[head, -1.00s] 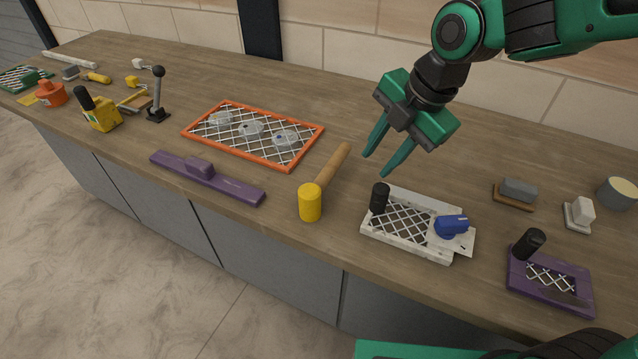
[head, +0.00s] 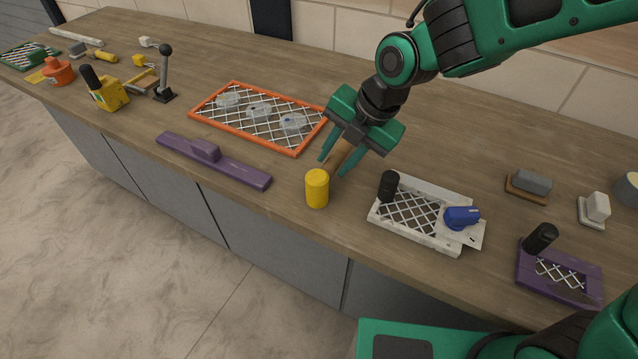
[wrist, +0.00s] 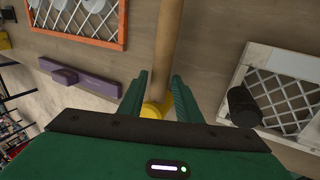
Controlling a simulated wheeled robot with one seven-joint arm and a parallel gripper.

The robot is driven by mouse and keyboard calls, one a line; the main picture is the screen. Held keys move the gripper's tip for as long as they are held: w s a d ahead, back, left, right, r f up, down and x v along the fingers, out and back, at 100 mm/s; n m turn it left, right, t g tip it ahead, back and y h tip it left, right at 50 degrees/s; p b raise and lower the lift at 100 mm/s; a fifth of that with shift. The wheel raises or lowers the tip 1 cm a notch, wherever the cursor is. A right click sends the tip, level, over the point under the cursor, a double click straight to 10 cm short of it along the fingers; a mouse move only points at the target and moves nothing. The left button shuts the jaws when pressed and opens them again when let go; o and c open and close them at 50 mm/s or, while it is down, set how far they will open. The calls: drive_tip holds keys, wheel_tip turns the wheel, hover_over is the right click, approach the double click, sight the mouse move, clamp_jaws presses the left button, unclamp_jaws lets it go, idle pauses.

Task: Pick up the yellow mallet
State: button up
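The yellow mallet (head: 317,188) lies on the wooden counter near its front edge, its yellow head toward the edge. Its wooden handle runs back under my gripper and is mostly hidden there in the head view. My gripper (head: 335,167) is pointed down over the handle, with its green fingers apart. In the wrist view the wooden handle (wrist: 168,50) runs between the two open fingers, and part of the yellow head (wrist: 153,110) shows between them. I cannot tell whether the fingers touch the handle.
An orange-framed mesh panel (head: 235,84) lies left of my gripper. A purple bar with a grip (head: 230,169) lies left of the mallet. A white mesh frame (head: 447,243) with black and blue knobs lies close on the right. A purple frame (head: 556,290) sits further right.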

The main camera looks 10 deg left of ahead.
sight(334, 162)
drive_tip(key=shift+x, duration=1.6)
clamp_jaws()
drive_tip(key=shift+r, duration=0.1)
drive_tip(key=shift+r, duration=0.5)
wheel_tip(334, 162, up, 3)
drive_tip(key=shift+s+a+r, duration=0.1)
drive_tip(key=shift+s+r, duration=0.05)
drive_tip(key=shift+r, duration=0.05)
drive_tip(key=s+a+r, duration=0.4)
drive_tip(key=s+r, duration=0.2)
drive_tip(key=s, duration=0.4)
drive_tip(key=shift+a+r, duration=0.25)
drive_tip(key=shift+a, duration=0.05)
drive_tip(key=c, duration=0.7)
unclamp_jaws()
drive_tip(key=shift+s, duration=0.15)
drive_tip(key=shift+c, duration=0.2)
